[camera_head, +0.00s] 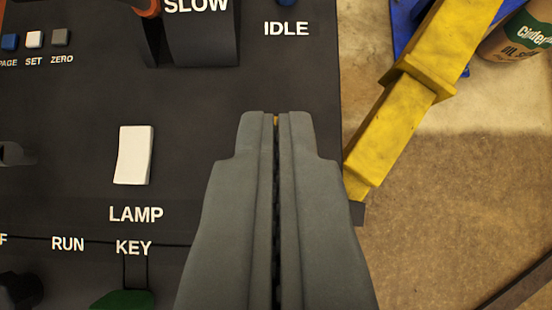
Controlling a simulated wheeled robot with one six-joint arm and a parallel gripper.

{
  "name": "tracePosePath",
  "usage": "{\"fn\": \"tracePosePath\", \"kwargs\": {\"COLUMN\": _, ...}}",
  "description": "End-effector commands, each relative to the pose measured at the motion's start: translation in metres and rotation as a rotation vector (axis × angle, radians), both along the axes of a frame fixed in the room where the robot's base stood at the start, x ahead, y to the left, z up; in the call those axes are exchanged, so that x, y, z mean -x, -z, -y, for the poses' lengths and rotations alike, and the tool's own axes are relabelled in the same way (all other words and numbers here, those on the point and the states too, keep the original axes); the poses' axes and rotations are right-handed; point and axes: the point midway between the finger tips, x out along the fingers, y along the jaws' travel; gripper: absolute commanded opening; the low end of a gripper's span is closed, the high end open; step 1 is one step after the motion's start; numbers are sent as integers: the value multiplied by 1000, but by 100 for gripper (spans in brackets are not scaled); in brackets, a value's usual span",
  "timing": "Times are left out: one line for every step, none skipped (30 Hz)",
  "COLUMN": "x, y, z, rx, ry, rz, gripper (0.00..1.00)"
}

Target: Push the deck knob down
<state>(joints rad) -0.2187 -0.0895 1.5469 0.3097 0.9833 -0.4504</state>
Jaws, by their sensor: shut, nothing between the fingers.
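My gripper (277,116) is shut and points away from the camera over the right part of a dark control panel (70,120). Nothing shows between its fingers. No knob labelled deck can be made out. The gripper hides the panel directly below it, and I cannot tell whether the tips touch anything.
Left of the gripper is a white LAMP rocker switch (134,155). A green key (124,299) is at the bottom, and a SLOW lever housing (203,45) at the top. Right of the panel are a yellow bar (410,85), a can (520,42) and concrete floor (450,210).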

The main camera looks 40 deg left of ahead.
Motion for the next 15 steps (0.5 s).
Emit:
{"fn": "tracePosePath", "kwargs": {"x": 7, "y": -10, "z": 6, "rx": 0, "ry": 2, "rz": 5, "gripper": 0}}
{"fn": "tracePosePath", "kwargs": {"x": 11, "y": -15, "z": 8, "rx": -1, "ry": 2, "rz": 5, "gripper": 0}}
{"fn": "tracePosePath", "kwargs": {"x": 16, "y": -20, "z": 11, "rx": -2, "ry": 1, "rz": 5, "gripper": 0}}
{"fn": "tracePosePath", "kwargs": {"x": 19, "y": -25, "z": 13, "rx": -2, "ry": 1, "rz": 5, "gripper": 0}}
{"fn": "tracePosePath", "kwargs": {"x": 22, "y": -29, "z": 15, "rx": -2, "ry": 1, "rz": 5, "gripper": 0}}
{"fn": "tracePosePath", "kwargs": {"x": 26, "y": -34, "z": 18, "rx": -1, "ry": 1, "rz": 4, "gripper": 0}}
{"fn": "tracePosePath", "kwargs": {"x": 29, "y": -38, "z": 20, "rx": -2, "ry": 2, "rz": 4, "gripper": 0}}
{"fn": "tracePosePath", "kwargs": {"x": 32, "y": -42, "z": 22, "rx": -2, "ry": 3, "rz": 5, "gripper": 0}}
{"fn": "tracePosePath", "kwargs": {"x": 36, "y": -47, "z": 25, "rx": -2, "ry": 3, "rz": 6, "gripper": 0}}
{"fn": "tracePosePath", "kwargs": {"x": 38, "y": -50, "z": 26, "rx": -2, "ry": 2, "rz": 5, "gripper": 0}}
{"fn": "tracePosePath", "kwargs": {"x": 41, "y": -52, "z": 28, "rx": -2, "ry": 2, "rz": 5, "gripper": 0}}
{"fn": "tracePosePath", "kwargs": {"x": 43, "y": -56, "z": 30, "rx": -2, "ry": 2, "rz": 5, "gripper": 0}}
{"fn": "tracePosePath", "kwargs": {"x": 44, "y": -58, "z": 31, "rx": -2, "ry": 2, "rz": 5, "gripper": 0}}
{"fn": "tracePosePath", "kwargs": {"x": 46, "y": -59, "z": 32, "rx": -2, "ry": 2, "rz": 5, "gripper": 0}}
{"fn": "tracePosePath", "kwargs": {"x": 48, "y": -61, "z": 32, "rx": -2, "ry": 1, "rz": 3, "gripper": 0}}
